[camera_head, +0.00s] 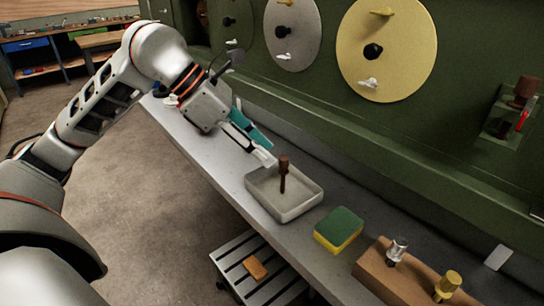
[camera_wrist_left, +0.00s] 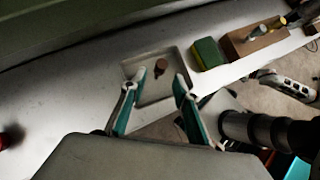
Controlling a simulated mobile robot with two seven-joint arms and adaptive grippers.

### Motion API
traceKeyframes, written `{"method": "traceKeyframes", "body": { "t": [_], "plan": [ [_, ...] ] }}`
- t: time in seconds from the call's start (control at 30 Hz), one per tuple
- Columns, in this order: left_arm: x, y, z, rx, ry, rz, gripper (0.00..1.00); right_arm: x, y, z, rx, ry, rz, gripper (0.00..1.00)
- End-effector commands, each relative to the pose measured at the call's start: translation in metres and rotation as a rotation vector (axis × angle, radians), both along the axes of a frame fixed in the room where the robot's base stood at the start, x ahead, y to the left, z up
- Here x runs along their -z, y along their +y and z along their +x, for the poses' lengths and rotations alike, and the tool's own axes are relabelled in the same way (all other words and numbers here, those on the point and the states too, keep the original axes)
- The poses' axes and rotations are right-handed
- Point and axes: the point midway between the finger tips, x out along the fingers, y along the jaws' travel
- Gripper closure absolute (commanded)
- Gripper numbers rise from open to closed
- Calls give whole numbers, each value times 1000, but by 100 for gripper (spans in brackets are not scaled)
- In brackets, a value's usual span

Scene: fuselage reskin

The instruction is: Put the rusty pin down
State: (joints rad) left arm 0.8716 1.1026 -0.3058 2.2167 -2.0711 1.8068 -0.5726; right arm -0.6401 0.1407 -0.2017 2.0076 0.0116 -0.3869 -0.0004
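The rusty pin (camera_head: 283,175) is dark brown with a thicker head. It stands about upright in a shallow pale tray (camera_head: 256,198) on the grey ledge. My left gripper (camera_head: 267,156) is at the tray's far left edge, beside and apart from the pin. In the left wrist view its two teal fingers are spread wide (camera_wrist_left: 155,88), with nothing between them. The pin (camera_wrist_left: 160,67) shows there beyond the fingertips, inside the tray (camera_wrist_left: 151,98).
A green and yellow sponge (camera_head: 338,230) lies right of the tray. Past it is a wooden block (camera_head: 385,277) with a silver pin (camera_head: 397,250) and a yellow pin (camera_head: 447,285). The green wall (camera_head: 480,160) with round discs (camera_head: 405,60) rises behind the ledge.

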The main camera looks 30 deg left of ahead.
Motion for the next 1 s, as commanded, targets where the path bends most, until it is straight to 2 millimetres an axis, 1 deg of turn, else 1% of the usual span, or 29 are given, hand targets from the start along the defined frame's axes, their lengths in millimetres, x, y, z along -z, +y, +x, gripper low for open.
{"method": "traceKeyframes", "body": {
  "t": [0.03,0.2,0.4,0.57,1.0],
  "plan": [
    [-10,7,-4,-4,-4,3,70,-1,0,0,0,-1,0,60],
    [-36,25,-17,-5,-2,2,70,-3,1,2,-1,-3,3,60],
    [-55,37,-27,-3,-1,1,70,-5,1,4,0,-7,4,60],
    [-61,41,-31,0,-1,-1,70,-5,2,5,0,-10,5,60],
    [-61,41,-31,0,0,0,70,-4,2,4,-1,-7,5,60]
  ]
}}
